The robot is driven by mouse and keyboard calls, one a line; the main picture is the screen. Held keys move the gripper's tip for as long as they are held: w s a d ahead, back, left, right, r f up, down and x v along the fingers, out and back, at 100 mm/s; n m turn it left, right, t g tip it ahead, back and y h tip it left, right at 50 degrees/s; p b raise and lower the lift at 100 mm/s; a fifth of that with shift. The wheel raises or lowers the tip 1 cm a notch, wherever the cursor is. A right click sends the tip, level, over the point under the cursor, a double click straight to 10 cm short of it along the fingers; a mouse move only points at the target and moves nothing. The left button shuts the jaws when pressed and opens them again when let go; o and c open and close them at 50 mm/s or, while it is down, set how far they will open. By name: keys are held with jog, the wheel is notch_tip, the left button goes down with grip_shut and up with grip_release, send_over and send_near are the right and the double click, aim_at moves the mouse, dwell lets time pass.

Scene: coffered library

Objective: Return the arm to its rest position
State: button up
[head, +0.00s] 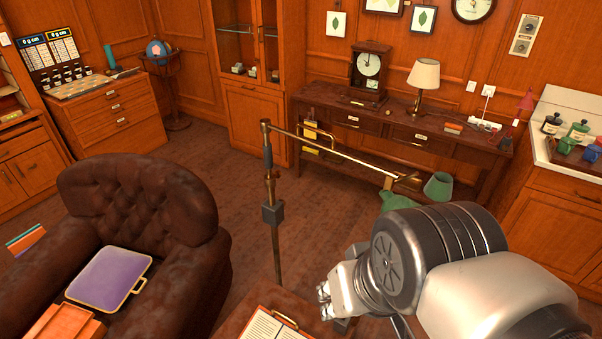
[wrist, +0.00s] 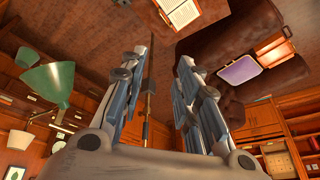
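My gripper (head: 325,301) is partly hidden behind my own wrist there and points left. In the wrist view my gripper (wrist: 163,62) shows two fingers spread apart with nothing held between them. The floor lamp's pole (wrist: 150,90) is seen through the gap, beyond the fingers; I cannot tell the exact distance.
A floor lamp (head: 275,215) has a long brass arm stretching right to a green shade (head: 438,186). Open floor (head: 240,160) lies behind the lamp.

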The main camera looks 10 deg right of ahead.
jog(key=shift+s+d+r+n+h, duration=0.15)
jog(key=shift+s+d+n+h, duration=0.15)
jog(key=shift+s+d, duration=0.3)
notch_tip(320, 180, down, 4)
jog(key=b, duration=0.4)
